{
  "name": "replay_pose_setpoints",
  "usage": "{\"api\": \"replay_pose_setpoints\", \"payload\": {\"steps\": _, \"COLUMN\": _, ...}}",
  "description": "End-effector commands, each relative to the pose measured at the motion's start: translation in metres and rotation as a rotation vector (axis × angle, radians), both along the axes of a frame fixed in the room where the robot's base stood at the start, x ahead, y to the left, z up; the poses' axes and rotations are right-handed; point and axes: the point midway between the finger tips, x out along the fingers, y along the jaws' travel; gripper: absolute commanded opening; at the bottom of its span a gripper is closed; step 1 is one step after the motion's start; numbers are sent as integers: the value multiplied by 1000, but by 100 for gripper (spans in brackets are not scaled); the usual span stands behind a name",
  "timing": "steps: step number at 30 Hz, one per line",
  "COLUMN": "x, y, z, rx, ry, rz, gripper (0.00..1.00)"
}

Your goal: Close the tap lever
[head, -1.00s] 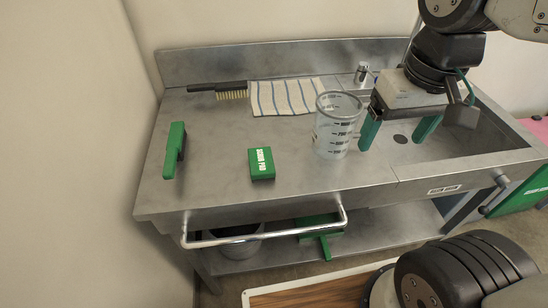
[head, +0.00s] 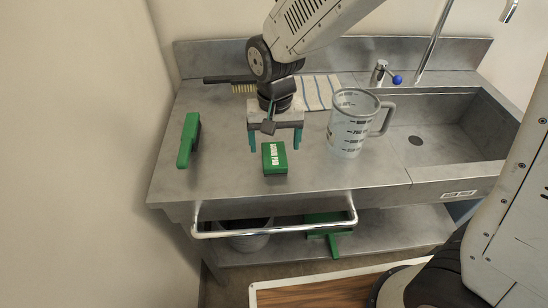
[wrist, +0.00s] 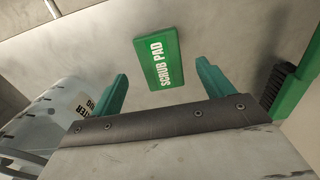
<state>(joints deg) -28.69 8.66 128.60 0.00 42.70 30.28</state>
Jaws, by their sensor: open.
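The tap (head: 379,72) stands at the back of the counter, left of the sink. Its lever has a blue knob (head: 397,79) that points out to the right, toward the sink. A tall metal spout (head: 431,45) rises behind the sink. My gripper (head: 274,145) is open and empty, pointing down over the counter just behind the green scrub pad (head: 275,160), well left of the tap. In the wrist view the scrub pad (wrist: 157,58) shows between and beyond the open fingers (wrist: 162,80). The tap is not in the wrist view.
A clear measuring jug (head: 350,125) stands between my gripper and the sink (head: 450,125). A striped cloth (head: 318,92) and a black brush (head: 232,84) lie at the back. A green brush (head: 188,140) lies at the left.

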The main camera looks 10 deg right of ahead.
Motion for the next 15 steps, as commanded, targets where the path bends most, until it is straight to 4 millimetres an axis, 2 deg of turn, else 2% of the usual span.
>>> {"api": "replay_pose_setpoints", "payload": {"steps": 9, "x": 6, "y": 1, "z": -44, "rx": -2, "ry": 3, "rz": 0, "gripper": 80}}
{"api": "replay_pose_setpoints", "payload": {"steps": 15, "x": 6, "y": 1, "z": -53, "rx": 0, "ry": 0, "rz": 0, "gripper": 80}}
